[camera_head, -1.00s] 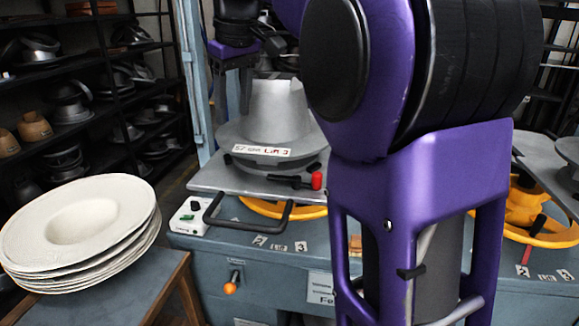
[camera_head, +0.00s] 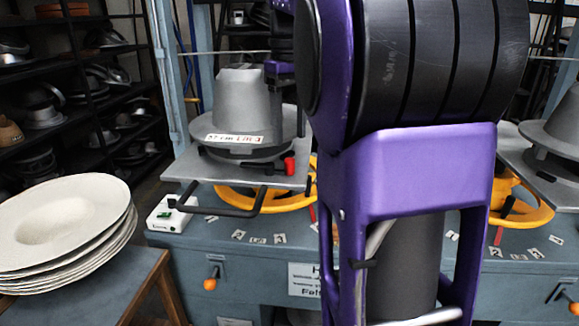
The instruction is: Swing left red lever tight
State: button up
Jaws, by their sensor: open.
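The left press carries a grey metal hat form (camera_head: 240,105) on a flat grey plate. A short lever with a red knob (camera_head: 290,165) sticks out at the plate's front right. My gripper (camera_head: 281,82) shows only in part, beside the upper right of the hat form and well above the red knob. It is open, and no contact with the lever shows. My purple and black arm hides its right side and much of the centre. A thin red handle (camera_head: 311,212) also shows at the yellow wheel below.
A stack of pale felt hats (camera_head: 65,225) lies on a table at left. A black bar handle (camera_head: 235,210) juts from the left press above a yellow wheel (camera_head: 265,203). A white switch box (camera_head: 170,214) sits at its corner. A second press (camera_head: 545,160) stands at right.

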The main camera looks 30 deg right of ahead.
aim_at(290, 158)
notch_tip(290, 158, down, 7)
jog(key=shift+r+b, duration=0.1)
jog(key=shift+b, duration=0.5)
grip_shut()
